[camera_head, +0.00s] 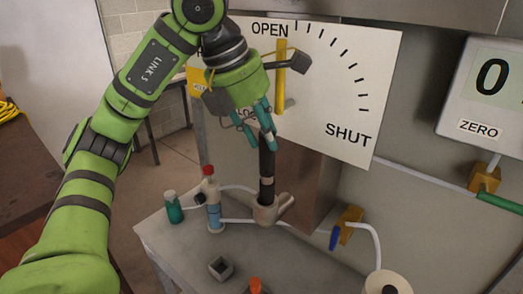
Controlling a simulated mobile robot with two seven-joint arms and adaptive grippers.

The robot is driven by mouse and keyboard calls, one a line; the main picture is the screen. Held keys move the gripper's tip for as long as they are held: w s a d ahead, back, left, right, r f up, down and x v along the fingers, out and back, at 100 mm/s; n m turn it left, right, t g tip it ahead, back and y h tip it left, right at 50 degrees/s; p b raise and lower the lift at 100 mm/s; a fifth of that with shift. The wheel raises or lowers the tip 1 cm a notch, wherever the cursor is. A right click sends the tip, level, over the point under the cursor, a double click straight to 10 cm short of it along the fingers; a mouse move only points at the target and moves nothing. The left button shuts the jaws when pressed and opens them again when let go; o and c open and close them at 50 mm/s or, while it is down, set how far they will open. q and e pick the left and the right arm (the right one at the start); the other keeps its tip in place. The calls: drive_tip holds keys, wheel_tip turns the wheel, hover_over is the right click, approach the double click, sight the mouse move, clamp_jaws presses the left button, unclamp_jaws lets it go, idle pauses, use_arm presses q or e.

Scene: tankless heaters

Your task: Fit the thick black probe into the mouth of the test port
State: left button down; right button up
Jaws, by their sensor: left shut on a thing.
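The thick black probe (267,163) stands nearly upright, with a paler band low on its shaft. My left gripper (264,138), with teal fingers, is shut on its upper end from above. The probe's lower end meets a beige cup-like fitting (265,215) with a side branch, which looks like the test port. The lower tip is hidden there; I cannot tell whether it is inside the mouth or how deep. My right gripper is out of view.
A small grey block (221,268) and an orange-topped item (255,286) are in front. The OPEN/SHUT dial board (345,85) and brown box (305,185) stand close behind.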

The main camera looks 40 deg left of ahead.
use_arm(q)
wheel_tip(320, 180, down, 4)
drive_tip(key=shift+f+p, duration=0.1)
drive_tip(key=shift+p, duration=0.2)
drive_tip(key=c, duration=0.9)
unclamp_jaws()
drive_tip(key=shift+a, duration=0.1)
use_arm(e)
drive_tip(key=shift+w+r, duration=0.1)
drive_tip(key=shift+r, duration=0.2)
use_arm(q)
drive_tip(key=shift+p+v, duration=1.2)
drive_tip(key=shift+v, duration=4.9)
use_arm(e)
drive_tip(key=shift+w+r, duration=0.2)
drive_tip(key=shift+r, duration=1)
